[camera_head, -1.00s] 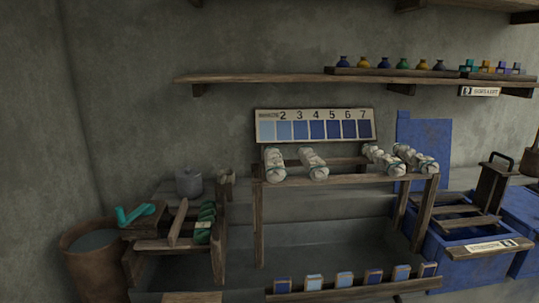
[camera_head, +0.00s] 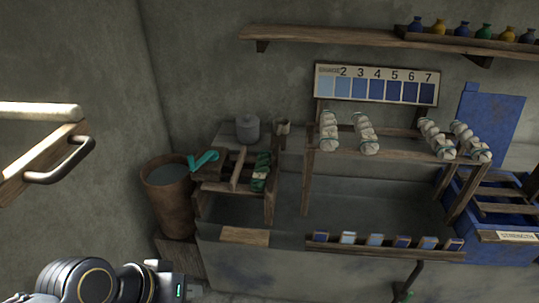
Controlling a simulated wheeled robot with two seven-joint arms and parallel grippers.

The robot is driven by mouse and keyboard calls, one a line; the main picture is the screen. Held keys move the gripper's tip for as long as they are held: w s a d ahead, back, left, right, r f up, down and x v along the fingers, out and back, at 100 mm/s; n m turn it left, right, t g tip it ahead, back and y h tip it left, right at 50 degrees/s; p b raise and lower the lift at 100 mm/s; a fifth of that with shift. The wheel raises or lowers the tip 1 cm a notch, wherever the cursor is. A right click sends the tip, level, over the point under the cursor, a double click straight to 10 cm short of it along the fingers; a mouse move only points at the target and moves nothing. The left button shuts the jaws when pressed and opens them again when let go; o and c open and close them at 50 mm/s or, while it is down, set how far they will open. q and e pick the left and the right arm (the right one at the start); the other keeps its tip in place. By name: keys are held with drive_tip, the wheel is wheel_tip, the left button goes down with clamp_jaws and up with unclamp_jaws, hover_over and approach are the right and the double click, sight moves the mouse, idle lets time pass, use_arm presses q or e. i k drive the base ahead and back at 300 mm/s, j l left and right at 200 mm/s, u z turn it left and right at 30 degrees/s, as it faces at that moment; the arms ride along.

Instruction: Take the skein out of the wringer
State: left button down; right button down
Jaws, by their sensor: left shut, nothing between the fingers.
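The wringer (camera_head: 235,170) is a small wooden frame with a teal crank (camera_head: 203,161) on its left side, left of centre. A dark green skein (camera_head: 261,171) with a paler band lies at the right side of its frame; how far it sits between the rollers I cannot tell. My left gripper (camera_head: 193,290) is at the bottom edge, low in front of the wringer and well apart from it. It is shut and empty. My right gripper is not in view.
A rusty bucket (camera_head: 168,204) stands left of the wringer, and a grey lidded pot (camera_head: 248,129) behind it. A wooden rack (camera_head: 389,155) with several white skeins stands to the right. A wooden bar with a metal handle (camera_head: 62,164) juts in at left.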

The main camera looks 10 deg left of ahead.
sight(258, 184)
drive_tip(key=i+u, duration=0.1)
drive_tip(key=u, duration=1.55)
drive_tip(key=i+l, duration=0.2)
drive_tip(key=l, duration=0.2)
drive_tip(key=i+l+u, duration=0.1)
drive_tip(key=l, duration=0.25)
drive_tip(key=i+l, duration=0.3)
drive_tip(key=l+u, duration=0.05)
drive_tip(key=l, duration=0.05)
